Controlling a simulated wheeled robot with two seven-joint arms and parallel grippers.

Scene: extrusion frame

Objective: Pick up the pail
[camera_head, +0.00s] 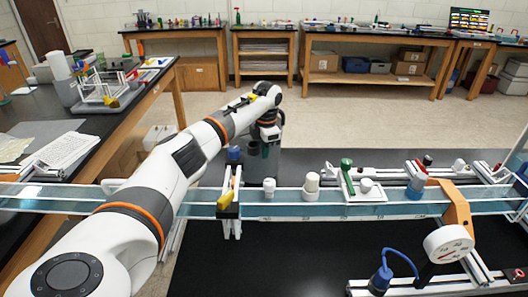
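My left arm reaches in from the lower left, over the long glass channel. My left gripper (265,148) is at its far end, pointing down behind the channel. Its fingers are dark and small, so I cannot tell whether they are open or shut. My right gripper is not in view.
A round dial gauge (448,243) stands at lower right. A dark side table (90,122) is at left. Open floor (330,125) lies behind the channel.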

